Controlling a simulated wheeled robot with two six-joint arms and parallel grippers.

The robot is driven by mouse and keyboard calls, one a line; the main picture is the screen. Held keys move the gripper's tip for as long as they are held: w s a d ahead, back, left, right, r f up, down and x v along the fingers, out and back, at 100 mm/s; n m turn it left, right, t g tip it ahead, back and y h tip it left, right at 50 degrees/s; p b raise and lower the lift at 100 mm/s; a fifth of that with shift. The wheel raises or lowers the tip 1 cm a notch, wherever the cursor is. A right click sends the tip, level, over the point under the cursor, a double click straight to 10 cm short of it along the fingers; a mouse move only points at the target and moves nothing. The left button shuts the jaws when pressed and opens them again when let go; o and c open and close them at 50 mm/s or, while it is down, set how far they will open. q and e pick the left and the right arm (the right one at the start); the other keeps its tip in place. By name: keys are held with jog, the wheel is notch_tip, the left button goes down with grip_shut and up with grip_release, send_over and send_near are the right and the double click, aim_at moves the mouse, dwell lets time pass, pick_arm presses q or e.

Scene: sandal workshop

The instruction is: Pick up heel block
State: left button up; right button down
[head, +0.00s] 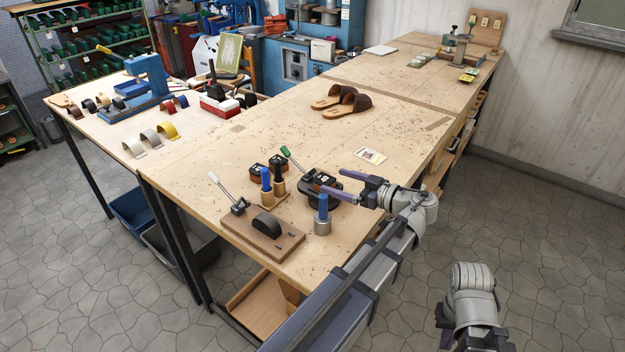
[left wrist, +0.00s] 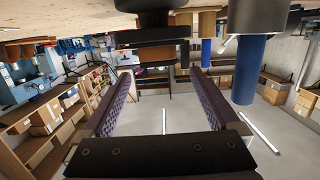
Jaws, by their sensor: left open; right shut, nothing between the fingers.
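No block can be told for certain as the heel block. A rounded black block (head: 267,224) sits on a wooden clamp board (head: 252,238). My left gripper (head: 334,181) is open, its fingertips close to the labelled block at the clamp. In the left wrist view, the picture is inverted and a dark round-based fixture (left wrist: 152,38) shows beyond the open, empty fingers. My right gripper (head: 446,339) is shut, mostly cut off below.
A blue-handled tool (head: 322,207) stands in a metal cup just below my left gripper; it also shows in the left wrist view (left wrist: 249,72). Two hammers (head: 267,181) stand upright in a wooden holder. Brown sandals (head: 342,101) and a card (head: 370,156) lie farther back.

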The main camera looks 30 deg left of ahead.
pick_arm(q)
jog(key=shift+a, duration=0.25)
jog(key=shift+w+a+f+b, duration=0.1)
jog(key=shift+a+f+b, duration=0.15)
jog(key=shift+a, duration=1.05)
jog(key=shift+w+a+f+b, duration=0.15)
jog(key=shift+a+f+b, duration=0.05)
jog(key=shift+a, duration=1.05)
jog(key=shift+w+a+f+b, duration=0.1)
jog(key=shift+a+f+b, duration=0.15)
jog(key=shift+a, duration=1.05)
jog(key=shift+r, duration=0.1)
grip_shut()
notch_tip(320, 180, up, 10)
jog(key=p, duration=1)
